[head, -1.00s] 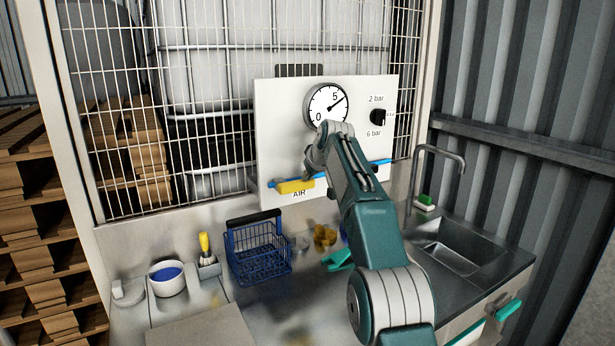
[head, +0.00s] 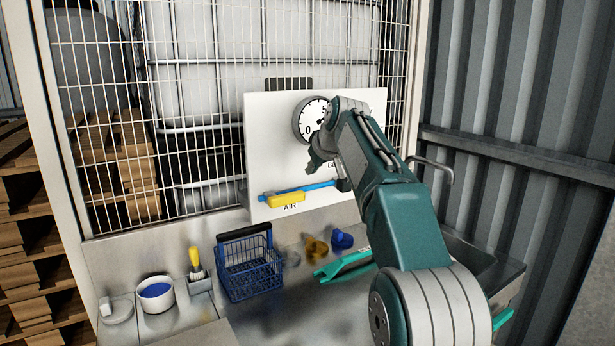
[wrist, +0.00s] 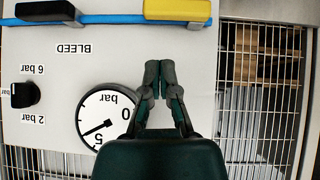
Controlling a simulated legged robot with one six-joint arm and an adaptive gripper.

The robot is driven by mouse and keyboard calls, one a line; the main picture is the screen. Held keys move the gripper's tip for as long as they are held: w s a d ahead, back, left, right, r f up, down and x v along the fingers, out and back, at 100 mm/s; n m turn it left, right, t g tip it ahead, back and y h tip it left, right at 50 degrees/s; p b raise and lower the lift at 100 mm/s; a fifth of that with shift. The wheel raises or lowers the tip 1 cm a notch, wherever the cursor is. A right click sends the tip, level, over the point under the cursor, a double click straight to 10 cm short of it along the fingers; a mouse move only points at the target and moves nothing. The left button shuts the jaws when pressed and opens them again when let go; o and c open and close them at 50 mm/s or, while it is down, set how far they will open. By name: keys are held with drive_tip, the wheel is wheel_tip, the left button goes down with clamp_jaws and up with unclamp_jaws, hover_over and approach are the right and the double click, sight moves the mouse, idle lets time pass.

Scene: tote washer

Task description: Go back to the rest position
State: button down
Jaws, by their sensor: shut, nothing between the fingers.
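My gripper (head: 314,165) is in front of the white panel, above the yellow handle, with the arm reaching up from the lower right. In the wrist view my gripper (wrist: 159,76) has its dark fingers together and empty. The yellow handle (head: 287,200) lies along the blue pipe (head: 308,187) and also shows in the wrist view (wrist: 178,10), apart from the fingertips. The round gauge (head: 308,120) is partly hidden by my arm; the wrist view shows it upside down (wrist: 104,121).
The white panel (head: 268,150) stands before a wire mesh (head: 100,130). On the counter are a blue basket (head: 248,268), a white bowl (head: 156,294), a yellow-handled brush (head: 195,262) and a teal tool (head: 342,267). My arm partly hides the sink. A black knob (wrist: 25,95) is on the panel.

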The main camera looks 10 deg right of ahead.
drive_tip(key=shift+r, duration=0.1)
drive_tip(key=s+d+f+m+g+h, duration=0.1)
drive_tip(key=s+f+m, duration=0.1)
drive_tip(key=s, duration=1)
drive_tip(key=s+d+f+m+h, duration=0.1)
drive_tip(key=s+f, duration=0.1)
drive_tip(key=s, duration=0.9)
drive_tip(key=s+f+m+g, duration=0.1)
drive_tip(key=s+f, duration=0.7)
drive_tip(key=s, duration=0.3)
drive_tip(key=s+d+f+m+g, duration=0.1)
drive_tip(key=s+f, duration=0.7)
drive_tip(key=s, duration=0.2)
drive_tip(key=shift+s+d+f+h, duration=0.15)
drive_tip(key=shift+s+d+h, duration=0.05)
drive_tip(key=shift+s+h, duration=0.2)
